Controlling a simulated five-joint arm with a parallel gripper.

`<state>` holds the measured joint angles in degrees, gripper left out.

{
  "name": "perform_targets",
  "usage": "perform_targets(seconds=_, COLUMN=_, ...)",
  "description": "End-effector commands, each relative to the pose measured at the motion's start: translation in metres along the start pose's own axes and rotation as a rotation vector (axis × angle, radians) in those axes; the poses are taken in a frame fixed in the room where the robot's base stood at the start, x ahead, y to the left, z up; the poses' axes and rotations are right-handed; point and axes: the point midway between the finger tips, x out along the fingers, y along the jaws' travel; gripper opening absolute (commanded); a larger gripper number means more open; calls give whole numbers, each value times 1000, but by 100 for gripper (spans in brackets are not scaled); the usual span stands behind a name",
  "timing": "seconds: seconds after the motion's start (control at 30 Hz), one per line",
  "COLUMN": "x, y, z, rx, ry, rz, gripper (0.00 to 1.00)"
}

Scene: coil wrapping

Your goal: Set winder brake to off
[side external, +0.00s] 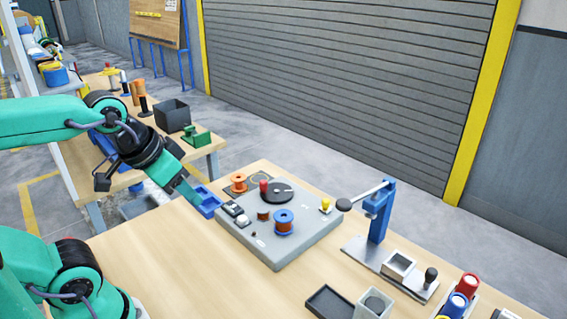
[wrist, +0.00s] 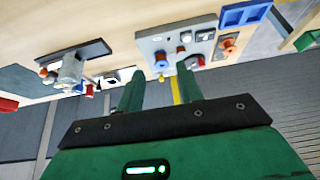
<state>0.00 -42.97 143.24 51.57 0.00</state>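The winder (side external: 262,246) is a grey box on the wooden table in the side external view. Its top carries a black disc with a red handle (side external: 264,186), a blue-flanged copper spool (side external: 283,222), a black-and-white switch (side external: 233,208) and a yellow knob (side external: 326,204) at the right edge. I cannot tell which control is the brake, or its setting. The winder also shows at the top of the wrist view (wrist: 147,41). My gripper (side external: 190,194) is left of the winder, above the table by the blue tray, touching no control. In the wrist view its fingers (wrist: 160,76) are apart and empty.
A blue tray (side external: 208,203) and an orange spool (side external: 239,183) sit by the winder's left side. A blue lever press (side external: 379,210) stands to the right, with a black tray (side external: 329,301) and several coloured spools nearer. The table's front left is clear.

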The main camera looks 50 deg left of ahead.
Motion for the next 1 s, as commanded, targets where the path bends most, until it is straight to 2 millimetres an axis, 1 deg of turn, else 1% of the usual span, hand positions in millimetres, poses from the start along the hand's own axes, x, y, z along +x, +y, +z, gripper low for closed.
perform_targets(seconds=0.07, x=0, y=0, z=0, rx=0, ry=0, rz=0, gripper=36)
perform_targets(seconds=0.1, x=0, y=0, z=0, rx=0, ry=0, rz=0, gripper=42)
perform_targets(seconds=0.13, x=0, y=0, z=0, rx=0, ry=0, rz=0, gripper=43)
perform_targets(seconds=0.33, x=-1, y=0, z=-7, rx=4, ry=-9, rz=1, gripper=43)
perform_targets(seconds=0.47, x=-1, y=1, z=-20, rx=11, ry=-27, rz=2, gripper=43)
perform_targets(seconds=0.57, x=-1, y=2, z=-36, rx=19, ry=-46, rz=4, gripper=43)
perform_targets(seconds=0.77, x=4, y=4, z=-74, rx=40, ry=-94, rz=7, gripper=43)
perform_targets(seconds=1.0, x=20, y=8, z=-120, rx=66, ry=-153, rz=13, gripper=43)
